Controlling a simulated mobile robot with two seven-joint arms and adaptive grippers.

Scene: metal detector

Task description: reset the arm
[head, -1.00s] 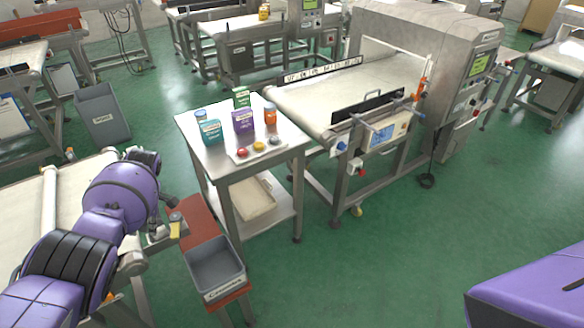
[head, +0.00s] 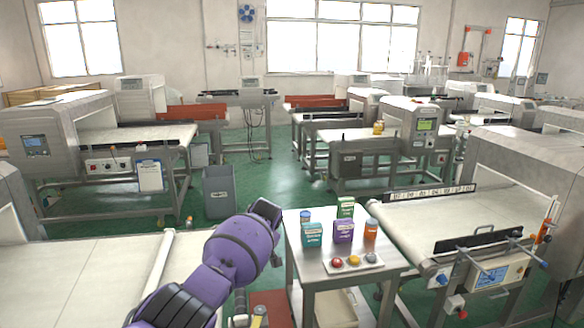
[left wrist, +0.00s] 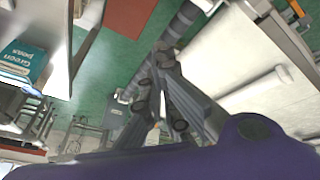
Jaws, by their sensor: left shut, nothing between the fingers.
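My left arm (head: 236,250) reaches in from the lower left in the head view, over the near conveyor and left of the small steel table (head: 325,280). Its gripper is not clear in the head view. The left wrist view shows my left gripper (left wrist: 163,62) with its dark fingers together and nothing between them. It points over green floor, apart from the table and the conveyor. My right arm and gripper are in neither current view.
A conveyor (head: 455,218) with a detector stands right; a grey bin (head: 219,192) stands behind.

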